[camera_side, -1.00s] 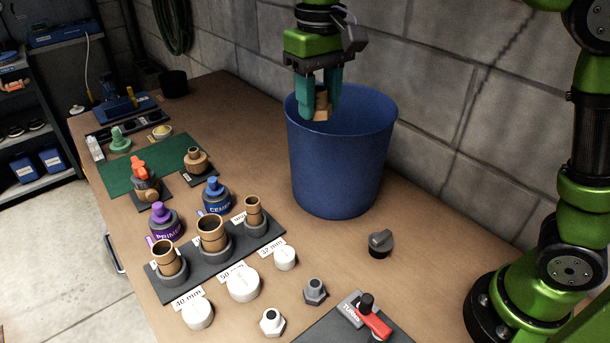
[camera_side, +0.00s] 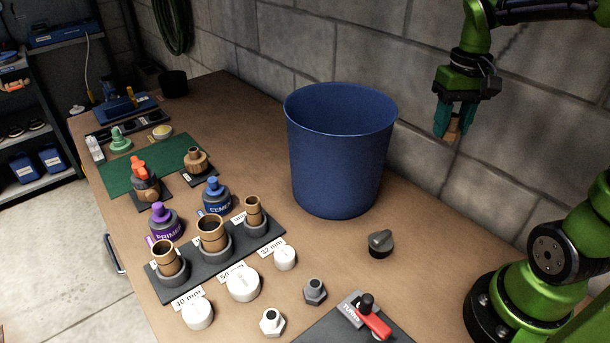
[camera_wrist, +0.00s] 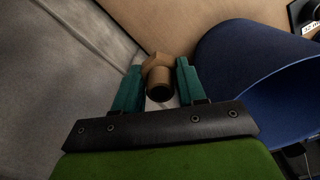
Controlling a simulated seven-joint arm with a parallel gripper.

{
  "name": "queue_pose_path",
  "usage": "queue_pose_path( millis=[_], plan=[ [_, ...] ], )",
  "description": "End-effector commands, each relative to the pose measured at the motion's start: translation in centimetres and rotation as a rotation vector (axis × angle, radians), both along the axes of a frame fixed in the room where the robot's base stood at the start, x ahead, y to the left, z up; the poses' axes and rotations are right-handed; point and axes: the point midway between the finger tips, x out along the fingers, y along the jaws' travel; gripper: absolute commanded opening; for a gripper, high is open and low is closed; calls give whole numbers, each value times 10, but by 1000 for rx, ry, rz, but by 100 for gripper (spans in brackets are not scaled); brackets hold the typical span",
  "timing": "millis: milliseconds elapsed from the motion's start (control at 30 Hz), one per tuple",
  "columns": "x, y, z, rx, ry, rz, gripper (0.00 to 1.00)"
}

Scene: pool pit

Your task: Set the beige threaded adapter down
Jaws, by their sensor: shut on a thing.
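My gripper (camera_side: 455,122) is shut on the beige threaded adapter (camera_side: 453,130) and holds it in the air, to the right of the blue bucket and in front of the block wall. In the wrist view the adapter (camera_wrist: 157,77) sits between the two teal fingers, its dark round opening facing the camera. The fingers hide part of it in the side view. The wooden bench top (camera_side: 425,235) lies below, with clear space between it and the adapter.
The tall blue bucket (camera_side: 338,160) stands left of my gripper and also shows at the right of the wrist view (camera_wrist: 260,85). Several fittings, pipe sockets and caps stand front left. The bench right of the bucket is bare.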

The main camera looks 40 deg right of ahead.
Motion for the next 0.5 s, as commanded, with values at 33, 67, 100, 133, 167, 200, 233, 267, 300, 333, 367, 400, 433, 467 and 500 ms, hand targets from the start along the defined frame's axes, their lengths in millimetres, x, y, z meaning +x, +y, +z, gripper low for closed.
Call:
queue_pose_path(
  millis=[33,67,100,133,167,200,233,267,300,333,367,400,433,467,500],
  plan=[
    [-1,0,-17,4,8,0,10],
    [-1,1,-27,4,8,1,10],
    [-2,1,-40,5,9,-1,10],
    [-2,1,-51,5,11,0,10],
    [-2,1,-60,6,10,-2,10],
    [-2,1,-74,6,12,-1,10],
    [-2,1,-84,7,11,0,10],
    [-2,1,-93,7,10,-1,10],
    [-1,1,-104,6,10,-1,10],
    [-1,1,-111,6,10,-1,10],
    [-2,1,-118,6,8,-1,10],
    [-1,1,-125,4,7,-2,10],
    [-1,1,-129,4,6,-1,10],
    [0,1,-133,3,5,-1,10],
    [0,1,-138,3,4,-1,10]
  ],
)
